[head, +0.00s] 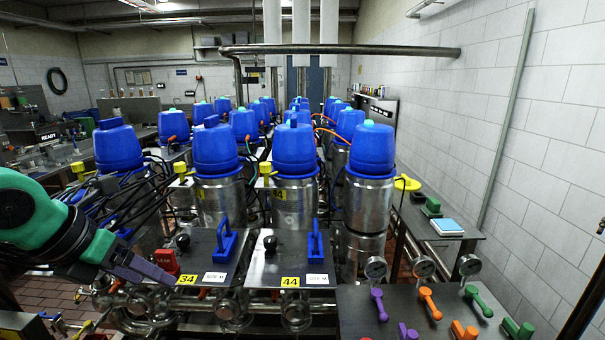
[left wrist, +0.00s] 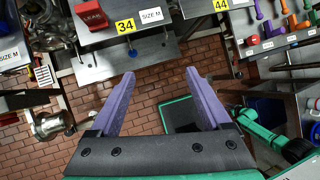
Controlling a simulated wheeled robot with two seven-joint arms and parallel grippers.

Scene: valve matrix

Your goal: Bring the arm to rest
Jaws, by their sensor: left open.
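My left gripper (head: 150,272) comes in from the left in the head view, in front of the plate marked 34 (head: 186,280). In the left wrist view its two purple fingers (left wrist: 160,82) are wide apart with nothing between them. A red block (head: 166,260) sits on the left part of that plate, close to the fingers; the red block also shows in the left wrist view (left wrist: 90,14). My right gripper is not seen.
Blue-topped valves (head: 294,150) stand in rows behind. Blue handles (head: 223,240) rise from the plates. At the right, a dark panel (head: 365,305) carries coloured levers (head: 427,303) and gauges (head: 424,266). Pipes (head: 232,306) run along the front.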

